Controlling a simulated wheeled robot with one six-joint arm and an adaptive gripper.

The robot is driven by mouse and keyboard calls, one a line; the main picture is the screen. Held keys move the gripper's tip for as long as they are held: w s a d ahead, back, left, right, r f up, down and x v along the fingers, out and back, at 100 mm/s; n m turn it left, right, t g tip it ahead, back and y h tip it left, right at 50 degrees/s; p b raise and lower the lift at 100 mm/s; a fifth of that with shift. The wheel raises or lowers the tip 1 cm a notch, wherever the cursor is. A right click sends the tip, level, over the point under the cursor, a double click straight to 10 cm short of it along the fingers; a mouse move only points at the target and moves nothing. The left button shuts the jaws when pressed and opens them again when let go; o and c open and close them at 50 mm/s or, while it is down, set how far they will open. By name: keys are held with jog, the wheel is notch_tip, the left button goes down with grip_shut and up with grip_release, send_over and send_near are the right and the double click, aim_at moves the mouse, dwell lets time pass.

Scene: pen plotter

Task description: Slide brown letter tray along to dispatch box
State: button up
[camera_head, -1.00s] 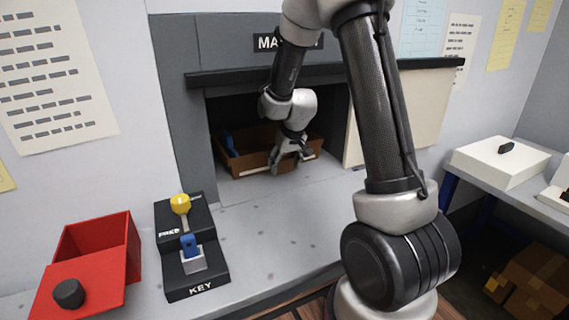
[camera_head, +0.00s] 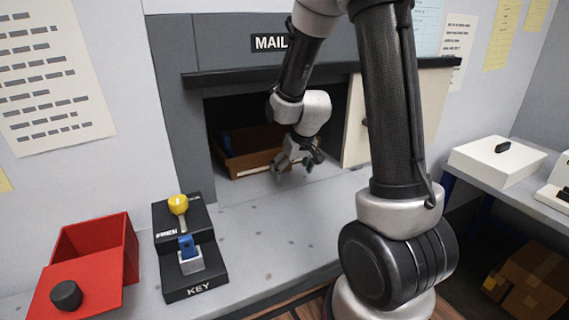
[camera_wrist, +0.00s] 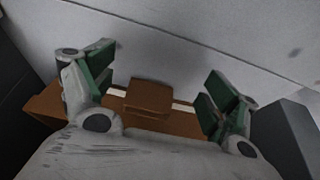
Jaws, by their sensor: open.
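The brown letter tray (camera_head: 240,165) sits inside the dark mail hatch, with a blue item at its left end; its right part is hidden by my gripper. My gripper (camera_head: 297,166) hangs at the tray's front right, in the hatch opening. In the wrist view the tray (camera_wrist: 180,122) lies beneath my gripper (camera_wrist: 158,90), with a raised brown block (camera_wrist: 148,97) and a pale strip on its near side. The green-padded fingers are spread apart on either side of the block, clear of it. I cannot tell which thing is the dispatch box.
A black KEY stand (camera_head: 190,255) with yellow and blue knobs stands on the grey counter (camera_head: 265,235), next to an open red box (camera_head: 95,262). A cream sliding panel (camera_head: 405,115) is right of the hatch. A white box (camera_head: 497,160) is on the right-hand table.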

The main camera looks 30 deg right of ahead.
jog(key=shift+s, duration=2.75)
jog(key=shift+s, duration=0.1)
jog(key=s+g, duration=0.1)
jog(key=s, duration=0.1)
jog(key=s+g, duration=0.1)
jog(key=s, duration=0.3)
jog(key=shift+a+f+g, duration=0.3)
jog(key=shift+g, duration=0.1)
jog(key=shift+s+r+g, duration=0.4)
jog(key=shift+s+r, duration=0.75)
jog(key=shift+s, duration=0.1)
jog(key=s+r+t, duration=0.1)
jog(key=s+r, duration=0.4)
jog(key=r, duration=0.3)
jog(key=s+r+t, duration=0.2)
jog(key=s+r, duration=0.4)
jog(key=r, duration=0.3)
jog(key=shift+r+t, duration=0.15)
jog(key=shift+t, duration=0.15)
jog(key=shift+d, duration=0.1)
